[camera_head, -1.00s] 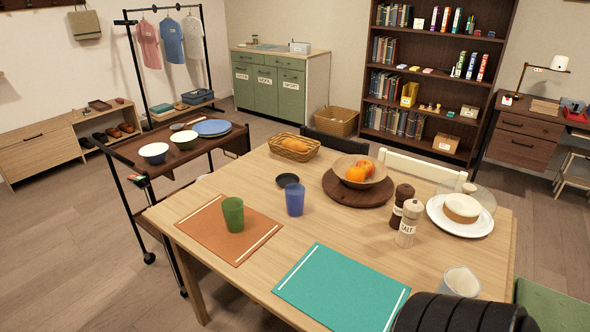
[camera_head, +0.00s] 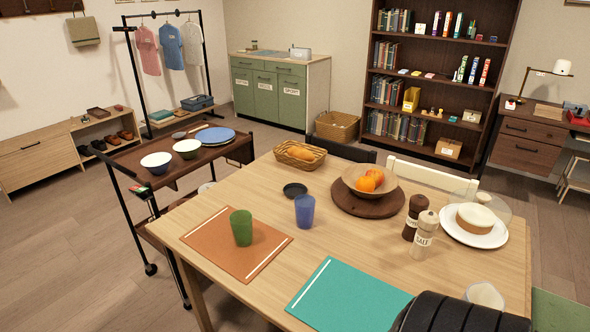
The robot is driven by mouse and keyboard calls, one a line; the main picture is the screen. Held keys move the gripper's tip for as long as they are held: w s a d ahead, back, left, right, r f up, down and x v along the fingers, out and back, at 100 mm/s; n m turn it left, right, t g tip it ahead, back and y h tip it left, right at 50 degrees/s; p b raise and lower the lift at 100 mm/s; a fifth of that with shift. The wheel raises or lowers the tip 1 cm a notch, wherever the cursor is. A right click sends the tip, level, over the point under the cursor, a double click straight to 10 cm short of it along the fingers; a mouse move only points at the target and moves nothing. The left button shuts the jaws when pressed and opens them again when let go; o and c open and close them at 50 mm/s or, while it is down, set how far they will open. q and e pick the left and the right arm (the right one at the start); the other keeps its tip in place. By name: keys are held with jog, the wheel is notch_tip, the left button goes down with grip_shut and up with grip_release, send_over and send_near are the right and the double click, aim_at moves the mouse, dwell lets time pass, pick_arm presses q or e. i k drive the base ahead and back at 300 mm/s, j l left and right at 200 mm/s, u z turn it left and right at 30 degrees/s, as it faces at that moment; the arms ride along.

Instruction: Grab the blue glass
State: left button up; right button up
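The blue glass (camera_head: 305,211) stands upright on the wooden table, near its middle. It is right of the green glass (camera_head: 241,228), which stands on the orange placemat (camera_head: 212,247). A small dark dish (camera_head: 294,190) lies just behind the blue glass. Neither of my grippers shows in the head view. A black ribbed part, which seems to be part of my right arm, covers the table's front right corner at the bottom edge. Nothing touches the blue glass.
A teal placemat (camera_head: 345,293) lies in front of the blue glass. To the right are a fruit bowl (camera_head: 369,181) on a round board, a pepper mill (camera_head: 413,217), a salt mill (camera_head: 423,236), a cake plate (camera_head: 474,238) and a pale cup (camera_head: 485,294). A bread basket (camera_head: 300,155) stands behind. A dark trolley (camera_head: 170,176) is left.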

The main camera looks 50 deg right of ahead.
aim_at(304, 204)
jog(key=i+z, duration=0.1)
jog(key=z, duration=0.25)
jog(key=i+z, duration=0.15)
jog(key=z, duration=0.2)
jog(key=i+j+z, duration=0.1)
jog(key=z, duration=1.05)
jog(key=j+z, duration=0.15)
jog(key=j, duration=0.3)
jog(key=k+j+z, duration=0.15)
jog(key=j, duration=0.35)
jog(key=j+z, duration=0.15)
jog(key=j, duration=0.3)
